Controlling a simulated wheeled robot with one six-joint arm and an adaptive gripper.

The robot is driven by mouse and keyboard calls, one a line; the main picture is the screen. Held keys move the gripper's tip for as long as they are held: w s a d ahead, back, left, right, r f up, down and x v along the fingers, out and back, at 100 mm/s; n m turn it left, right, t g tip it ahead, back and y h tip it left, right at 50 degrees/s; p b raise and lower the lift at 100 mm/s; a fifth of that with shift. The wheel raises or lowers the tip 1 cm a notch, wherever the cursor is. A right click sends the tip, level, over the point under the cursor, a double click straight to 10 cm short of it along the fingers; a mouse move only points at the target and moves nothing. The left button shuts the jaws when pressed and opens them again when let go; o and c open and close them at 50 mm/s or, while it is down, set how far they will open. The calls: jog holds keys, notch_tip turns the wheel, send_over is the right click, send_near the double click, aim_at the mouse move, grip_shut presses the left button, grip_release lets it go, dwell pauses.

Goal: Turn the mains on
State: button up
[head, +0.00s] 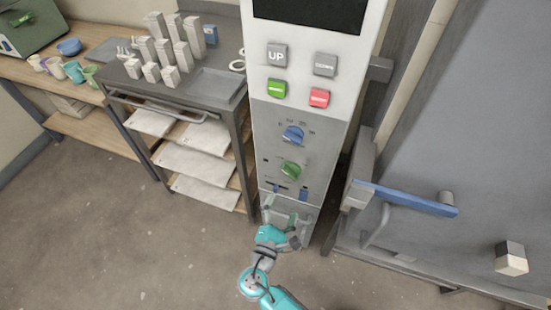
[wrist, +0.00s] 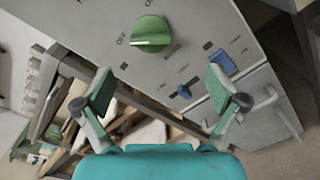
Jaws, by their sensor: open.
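The control panel (head: 335,140) is a tall white and grey column. Its lower part carries a blue knob (head: 293,135), a green knob (head: 291,169) and two small blue switches, one left (head: 276,188) and one right (head: 303,195). In the wrist view the green knob (wrist: 151,35) has "OFF" printed beside it; the larger blue switch (wrist: 222,63) and smaller blue switch (wrist: 184,91) also show. Other labels are too small to read, so I cannot tell which control is the mains. My gripper (wrist: 161,88) is open and empty, in front of the panel's lower part.
Above the knobs are UP (head: 277,55), DOWN (head: 325,65), green (head: 277,90) and red (head: 320,97) buttons. A metal rack (head: 165,105) with several grey blocks stands left. A grey door with a blue handle (head: 415,200) is right. Floor (head: 120,240) is clear at front left.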

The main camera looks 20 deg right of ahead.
aim_at(290, 175)
jog(key=x, duration=0.7)
jog(key=a+r+x, duration=0.1)
jog(key=x, duration=0.3)
jog(key=shift+w+d, duration=0.1)
jog(key=shift+w, duration=0.35)
jog(key=c, duration=1.1)
